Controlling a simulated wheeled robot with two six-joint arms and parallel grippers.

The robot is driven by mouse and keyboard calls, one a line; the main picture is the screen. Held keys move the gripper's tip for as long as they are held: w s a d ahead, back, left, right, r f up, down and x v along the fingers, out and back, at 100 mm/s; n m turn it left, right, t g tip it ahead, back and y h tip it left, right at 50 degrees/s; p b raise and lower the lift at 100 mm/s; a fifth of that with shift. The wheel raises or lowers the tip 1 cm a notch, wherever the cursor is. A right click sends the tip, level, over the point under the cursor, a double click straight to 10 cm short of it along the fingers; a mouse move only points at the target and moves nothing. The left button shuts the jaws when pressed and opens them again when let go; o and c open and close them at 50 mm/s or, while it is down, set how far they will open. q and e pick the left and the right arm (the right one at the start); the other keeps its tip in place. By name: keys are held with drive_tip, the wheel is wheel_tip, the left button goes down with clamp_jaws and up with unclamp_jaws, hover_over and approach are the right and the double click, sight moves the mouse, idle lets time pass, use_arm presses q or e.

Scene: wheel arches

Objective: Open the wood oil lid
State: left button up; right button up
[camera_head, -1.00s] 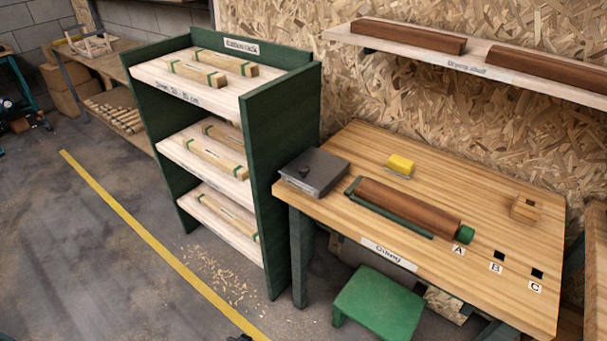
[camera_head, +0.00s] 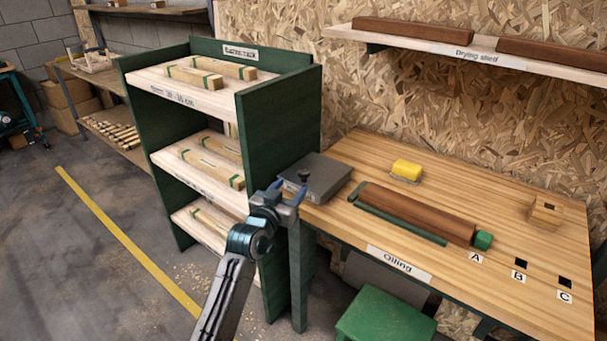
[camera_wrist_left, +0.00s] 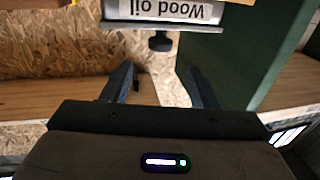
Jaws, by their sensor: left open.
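The wood oil box (camera_head: 325,178) is a flat grey container at the left end of the oiling bench. Its lid is down and carries a small dark knob (camera_head: 304,175). In the left wrist view the picture is upside down, with the "Wood oil" label (camera_wrist_left: 168,11) at the top and the knob (camera_wrist_left: 160,42) below it. My left gripper (camera_head: 286,187) is open and empty at the near left side of the box. In the wrist view the knob lies just beyond the gap between its fingertips (camera_wrist_left: 158,71). My right gripper is not in view.
The bench (camera_head: 450,272) also holds a brown beam (camera_head: 415,213), a yellow sponge (camera_head: 407,169) and a small wooden block (camera_head: 546,212). A green rack (camera_head: 275,130) stands close on the left. A green stool (camera_head: 385,318) is below the bench.

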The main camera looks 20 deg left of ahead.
sight(301, 175)
use_arm(q)
drive_tip(key=w, duration=0.5)
drive_tip(key=w+d, duration=0.1)
drive_tip(key=w, duration=0.2)
drive_tip(key=shift+w+p, duration=0.15)
drive_tip(key=shift+p, duration=0.2)
drive_tip(key=shift+w+f, duration=0.1)
drive_tip(key=shift+w, duration=0.15)
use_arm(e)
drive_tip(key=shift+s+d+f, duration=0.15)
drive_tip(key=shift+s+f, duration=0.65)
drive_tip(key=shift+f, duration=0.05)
use_arm(q)
clamp_jaws()
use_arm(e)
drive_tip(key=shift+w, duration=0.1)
